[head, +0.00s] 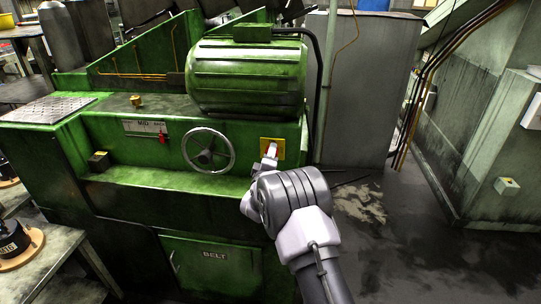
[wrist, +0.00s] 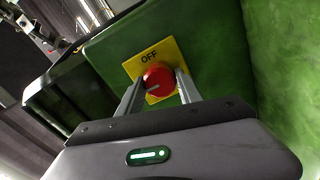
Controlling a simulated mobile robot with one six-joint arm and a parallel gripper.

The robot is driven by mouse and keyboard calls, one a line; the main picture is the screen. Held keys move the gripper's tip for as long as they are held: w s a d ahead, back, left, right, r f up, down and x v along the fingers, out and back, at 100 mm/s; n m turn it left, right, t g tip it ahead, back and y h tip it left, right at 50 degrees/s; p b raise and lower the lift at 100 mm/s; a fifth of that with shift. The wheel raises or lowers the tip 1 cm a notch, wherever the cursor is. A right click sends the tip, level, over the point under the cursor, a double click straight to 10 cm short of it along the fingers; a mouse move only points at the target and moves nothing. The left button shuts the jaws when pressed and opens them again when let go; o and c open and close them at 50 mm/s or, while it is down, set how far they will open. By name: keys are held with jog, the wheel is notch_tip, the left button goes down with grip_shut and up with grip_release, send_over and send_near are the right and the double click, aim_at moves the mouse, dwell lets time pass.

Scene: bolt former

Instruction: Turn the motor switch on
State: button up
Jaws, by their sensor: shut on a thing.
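The motor switch (wrist: 157,80) is a round red knob on a yellow plate (wrist: 171,53) on the green machine. The plate reads OFF above the knob, and the rest of its lettering is hidden. My gripper (wrist: 160,86) has one finger on each side of the knob and is shut on it. A dark mark on the knob points to the left and slightly down in the wrist view. In the head view the yellow plate (head: 278,149) shows behind my gripper (head: 269,157), and the knob is mostly covered.
A handwheel (head: 208,150) and a small red lever (head: 162,138) are on the machine's front, left of the switch. A green motor (head: 247,75) sits above. A ledge and the BELT door (head: 213,264) are below. Open floor lies to the right.

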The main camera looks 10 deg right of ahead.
dwell(0.5)
jog(key=o, duration=1.4)
jog(key=shift+c, duration=0.2)
jog(key=p+v, duration=0.2)
jog(key=v, duration=1.5)
jog(key=shift+s+p, duration=0.2)
jog(key=shift+p, duration=0.15)
jog(key=shift+r, duration=0.1)
